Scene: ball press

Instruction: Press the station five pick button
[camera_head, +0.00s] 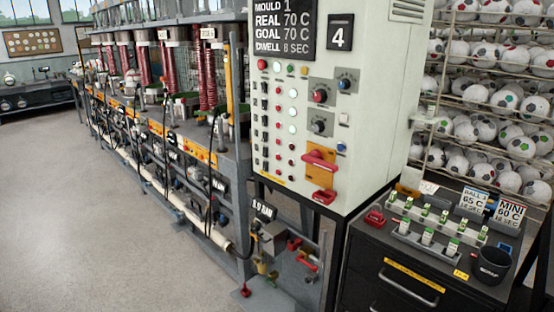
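A pale control cabinet (382,125) stands right of centre, its front covered with buttons, switches and lamps. A column of small black switches (264,103) runs down the left of the panel, with a column of red buttons (278,108) beside it. Lit whitish-green round lamps or buttons (292,111) form a third column, with smaller red ones below. Labels beside these rows are too small to read, so I cannot tell which is the station five pick button. Neither of my grippers is in view.
A display (284,29) reads mould 1, real 70 C, goal 70 C; a plate (340,32) shows 4. A red handle (319,160) projects from the panel. A press line (180,140) stands left, a black drawer cabinet (400,275) right. The floor (90,220) at left is clear.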

